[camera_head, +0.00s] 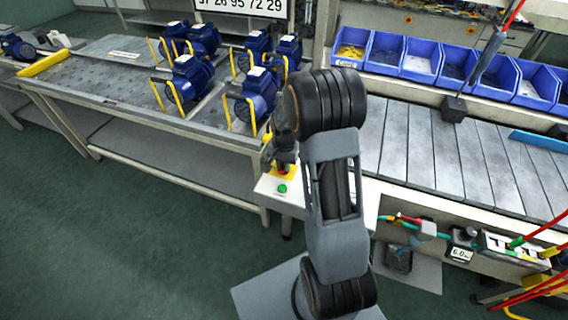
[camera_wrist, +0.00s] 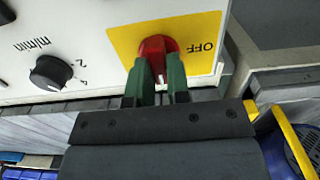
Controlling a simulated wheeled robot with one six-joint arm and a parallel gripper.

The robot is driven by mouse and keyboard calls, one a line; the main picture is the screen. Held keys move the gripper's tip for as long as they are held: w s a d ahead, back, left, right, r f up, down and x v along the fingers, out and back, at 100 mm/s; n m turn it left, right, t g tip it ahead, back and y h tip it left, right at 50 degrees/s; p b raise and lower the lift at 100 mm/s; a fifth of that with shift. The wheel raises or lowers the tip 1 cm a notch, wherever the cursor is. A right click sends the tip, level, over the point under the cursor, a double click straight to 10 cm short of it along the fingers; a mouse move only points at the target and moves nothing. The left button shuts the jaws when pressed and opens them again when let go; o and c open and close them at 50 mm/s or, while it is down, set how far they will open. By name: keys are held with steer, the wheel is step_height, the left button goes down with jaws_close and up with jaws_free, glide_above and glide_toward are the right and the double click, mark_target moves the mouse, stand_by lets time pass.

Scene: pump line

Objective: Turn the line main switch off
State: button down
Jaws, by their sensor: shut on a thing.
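The line main switch is a red knob (camera_wrist: 156,46) on a yellow plate (camera_wrist: 203,62) lettered OFF, shown upside down in the wrist view. My gripper (camera_wrist: 158,78) is shut on the knob, with one green fingertip on each side of it. A small pale mark shows between the fingers; I cannot tell for sure which way the knob points. In the head view my gripper (camera_head: 281,158) is at the yellow plate (camera_head: 291,171) on the white control box (camera_head: 268,190), and my arm hides most of the knob.
A black dial (camera_wrist: 50,72) marked m/min sits beside the switch, and a green button (camera_head: 282,188) is on the box. Blue pumps with yellow handles (camera_head: 190,82) stand on the bench behind left. A slatted conveyor (camera_head: 450,150) and blue bins (camera_head: 421,62) are at right.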

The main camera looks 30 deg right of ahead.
steer(key=n, duration=0.4)
steer(key=shift+w+b, duration=0.1)
steer(key=shift+b, duration=0.3)
steer(key=n, duration=0.4)
steer(key=shift+a+n+b, duration=0.15)
steer(key=shift+n+b, duration=0.15)
steer(key=n, duration=0.4)
steer(key=shift+a, duration=0.1)
steer(key=shift+a+n+b, duration=0.1)
steer(key=shift+n+b, duration=0.3)
steer(key=shift+n, duration=2.1)
steer(key=c, duration=1.1)
jaws_free()
steer(key=shift+r, duration=0.1)
